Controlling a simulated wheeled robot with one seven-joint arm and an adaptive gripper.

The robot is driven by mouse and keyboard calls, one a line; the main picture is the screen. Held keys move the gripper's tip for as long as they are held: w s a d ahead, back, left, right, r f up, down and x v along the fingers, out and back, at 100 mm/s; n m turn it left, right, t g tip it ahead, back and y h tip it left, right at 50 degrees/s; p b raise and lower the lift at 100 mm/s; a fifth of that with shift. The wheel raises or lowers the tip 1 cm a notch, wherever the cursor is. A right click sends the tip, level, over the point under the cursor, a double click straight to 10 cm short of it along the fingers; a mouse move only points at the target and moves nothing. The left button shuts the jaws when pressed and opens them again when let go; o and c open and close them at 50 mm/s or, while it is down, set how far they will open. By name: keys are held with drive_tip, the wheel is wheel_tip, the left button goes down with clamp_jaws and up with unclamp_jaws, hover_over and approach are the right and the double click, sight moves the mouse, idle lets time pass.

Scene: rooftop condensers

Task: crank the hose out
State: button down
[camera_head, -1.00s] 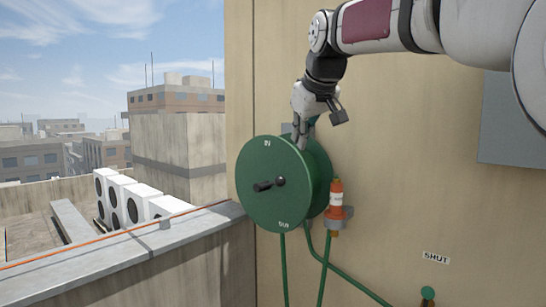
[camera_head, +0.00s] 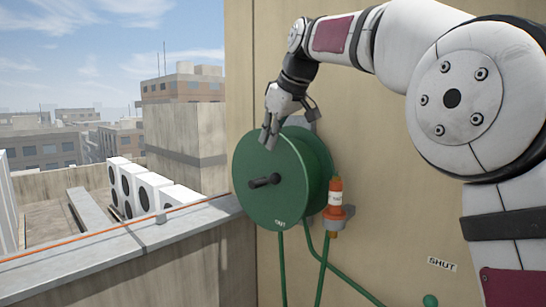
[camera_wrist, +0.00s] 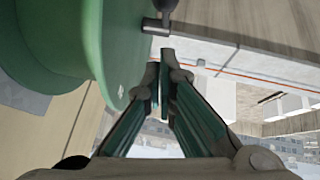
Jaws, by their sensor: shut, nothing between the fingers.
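The green hose reel (camera_head: 262,205) is mounted on the tan wall, its round face toward the left front. Its dark crank handle (camera_head: 264,181) sticks out from the face, left of the middle. An "OUT" label (camera_head: 279,222) shows low on the face. My gripper (camera_head: 268,140) is shut and empty, pointing down in front of the reel's upper rim and hiding part of it. In the wrist view, the fingertips (camera_wrist: 159,75) are together beside the green reel (camera_wrist: 60,40), with the dark handle (camera_wrist: 158,26) just beyond them. I cannot tell whether they touch anything.
An orange and white hose nozzle (camera_head: 335,198) sits in a grey holder right of the reel. Green hose hangs below. A "SHUT" label (camera_head: 442,264) and a green valve knob (camera_head: 430,300) are lower right. A parapet (camera_head: 120,247) runs along the left.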

drive_tip(key=p, duration=0.1)
hover_over(267, 180)
drive_tip(key=s+d, duration=0.1)
drive_tip(key=shift+s+d+f, duration=0.1)
drive_tip(key=shift+f, duration=1.2)
drive_tip(key=shift+s+d+f, duration=0.1)
drive_tip(key=shift+f, duration=1.15)
